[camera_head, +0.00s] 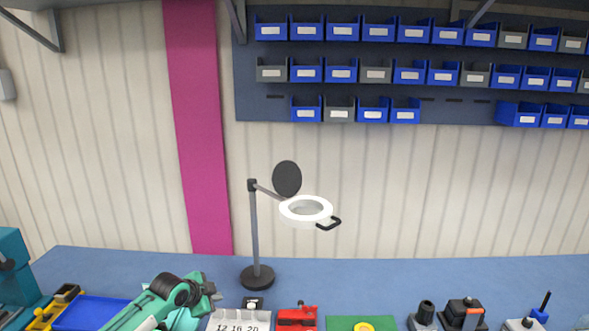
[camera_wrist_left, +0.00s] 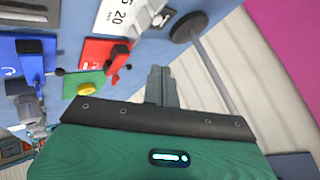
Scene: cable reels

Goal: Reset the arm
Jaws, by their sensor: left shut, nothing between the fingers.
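My left arm, green with black joints, comes in at the bottom left of the head view. The grey block also shows at the top of that view (camera_wrist_left: 118,18). My right gripper is in neither view.
A magnifier lamp (camera_head: 256,277) stands behind the grey block. A red fixture (camera_head: 297,318), a green plate with a yellow ring (camera_head: 362,326) and black devices (camera_head: 462,314) line the front. A blue tray (camera_head: 88,313) lies left. Blue and grey bins hang on the wall.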

